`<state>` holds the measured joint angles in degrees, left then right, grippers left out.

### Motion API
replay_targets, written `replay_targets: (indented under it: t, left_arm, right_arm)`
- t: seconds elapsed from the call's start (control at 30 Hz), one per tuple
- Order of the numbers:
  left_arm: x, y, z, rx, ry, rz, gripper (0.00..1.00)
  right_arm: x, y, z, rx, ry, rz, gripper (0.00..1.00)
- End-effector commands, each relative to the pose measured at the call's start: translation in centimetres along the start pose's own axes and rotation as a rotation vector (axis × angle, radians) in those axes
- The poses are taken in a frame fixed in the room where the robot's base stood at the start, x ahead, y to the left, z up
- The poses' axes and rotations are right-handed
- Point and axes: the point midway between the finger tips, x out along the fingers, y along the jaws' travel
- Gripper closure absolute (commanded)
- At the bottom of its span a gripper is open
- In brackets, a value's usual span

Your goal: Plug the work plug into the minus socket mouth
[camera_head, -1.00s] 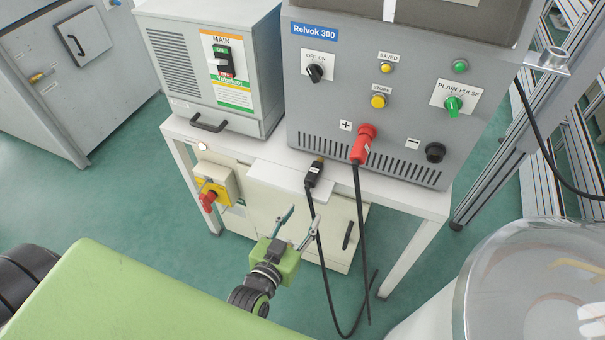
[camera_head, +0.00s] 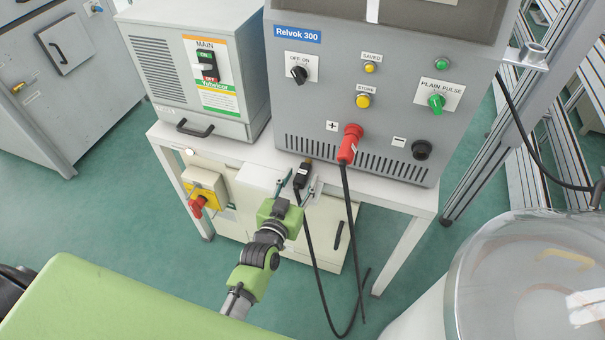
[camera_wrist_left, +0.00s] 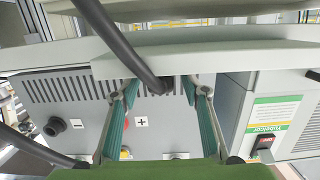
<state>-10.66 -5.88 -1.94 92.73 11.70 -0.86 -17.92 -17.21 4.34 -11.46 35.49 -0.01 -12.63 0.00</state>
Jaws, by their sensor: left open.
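The black work plug (camera_head: 303,175) lies on a small white shelf at the front of the table, its cable hanging down. My left gripper (camera_head: 298,184) is open, its fingertips on either side of the plug. In the left wrist view, the black cable (camera_wrist_left: 130,52) runs down between the two open fingers (camera_wrist_left: 160,97); whether they touch the plug cannot be told. The black minus socket (camera_head: 422,150) is empty, at the lower right of the grey Relvok 300 panel; it also shows in the left wrist view (camera_wrist_left: 55,126). My right gripper is not in view.
A red plug (camera_head: 350,143) with a hanging black cable sits in the plus socket, between the work plug and the minus socket. A grey Tubelcor box (camera_head: 185,75) stands at left. A yellow box with a red switch (camera_head: 197,203) hangs below it.

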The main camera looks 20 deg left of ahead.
Motion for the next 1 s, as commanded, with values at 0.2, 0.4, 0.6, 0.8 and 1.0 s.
replay_targets:
  t: [0.2,0.4,0.6,0.8,1.0]
  left_arm:
    - [2.6,-0.1,0.0,0.001,0.000,0.000,0.58]
    - [2.8,-0.1,0.1,0.001,-0.001,0.000,0.58]
    - [2.7,-0.1,0.1,0.000,-0.001,0.000,0.95]
    - [2.8,-0.1,0.0,0.000,0.002,0.000,1.00]
    - [2.7,-0.1,-0.2,0.000,0.001,0.000,1.00]
  right_arm:
    - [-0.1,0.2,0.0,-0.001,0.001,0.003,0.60]
    - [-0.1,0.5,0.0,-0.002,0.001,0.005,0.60]
    - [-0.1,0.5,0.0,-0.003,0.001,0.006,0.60]
    - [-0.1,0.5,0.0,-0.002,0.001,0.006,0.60]
    - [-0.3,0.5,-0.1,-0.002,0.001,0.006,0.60]
